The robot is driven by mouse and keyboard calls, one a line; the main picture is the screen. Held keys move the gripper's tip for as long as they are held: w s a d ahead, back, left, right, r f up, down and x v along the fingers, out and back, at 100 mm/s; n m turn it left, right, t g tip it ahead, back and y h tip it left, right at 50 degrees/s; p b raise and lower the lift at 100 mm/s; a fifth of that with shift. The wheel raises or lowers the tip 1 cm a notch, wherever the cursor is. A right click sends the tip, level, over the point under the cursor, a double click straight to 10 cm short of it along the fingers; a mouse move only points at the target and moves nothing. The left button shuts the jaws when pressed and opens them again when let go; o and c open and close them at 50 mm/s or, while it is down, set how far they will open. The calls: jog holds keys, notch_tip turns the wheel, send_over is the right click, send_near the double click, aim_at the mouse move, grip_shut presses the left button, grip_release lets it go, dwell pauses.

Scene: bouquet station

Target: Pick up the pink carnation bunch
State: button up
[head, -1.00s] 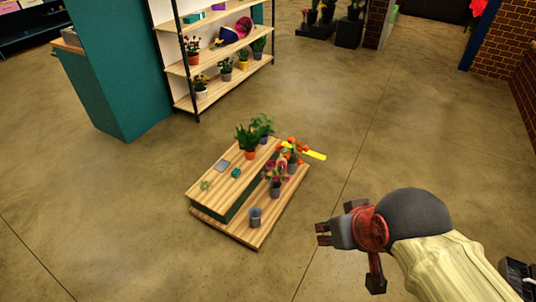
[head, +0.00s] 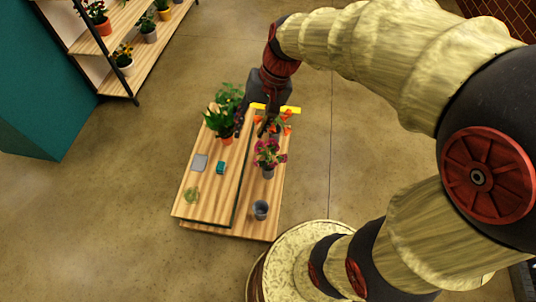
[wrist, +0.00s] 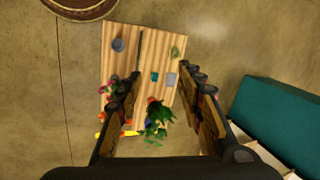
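The pink carnation bunch (head: 268,155) stands upright in a grey pot on the lower right step of the wooden stand. In the wrist view pink blooms (wrist: 106,88) show left of my left finger, which partly covers that area. My gripper (head: 264,130) points down above the far part of the stand, just beyond the pink bunch in the head view. In the wrist view my gripper (wrist: 160,76) has its fingers wide apart with nothing held between them. The bunch is outside the gap between the fingers.
Orange flowers (head: 285,124) and a yellow strip (head: 292,109) are close beside my gripper. Green plants (head: 220,121) stand to its left. A grey pot (head: 261,209), a teal item (head: 220,168) and a grey pad (head: 199,162) are on the stand. A shelf (head: 110,65) stands upper left.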

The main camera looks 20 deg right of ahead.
jog(key=w+f+m+g+y, duration=0.2)
jog(key=w+f+m+y, duration=0.2)
jog(key=w+f, duration=0.75)
jog(key=m+t+h+b, duration=0.35)
jog(key=m+t, duration=1.45)
jog(key=m, duration=0.7)
send_near(269, 162)
jog(key=d+x, duration=0.1)
jog(key=x, duration=0.5)
jog(key=b+x, duration=0.1)
jog(key=x, duration=0.1)
jog(key=b+x, duration=0.1)
jog(key=x, duration=0.1)
jog(key=shift+w+a+r, duration=0.1)
jog(key=shift+a, duration=0.3)
jog(key=shift+w+r, duration=0.1)
jog(key=shift+w, duration=0.25)
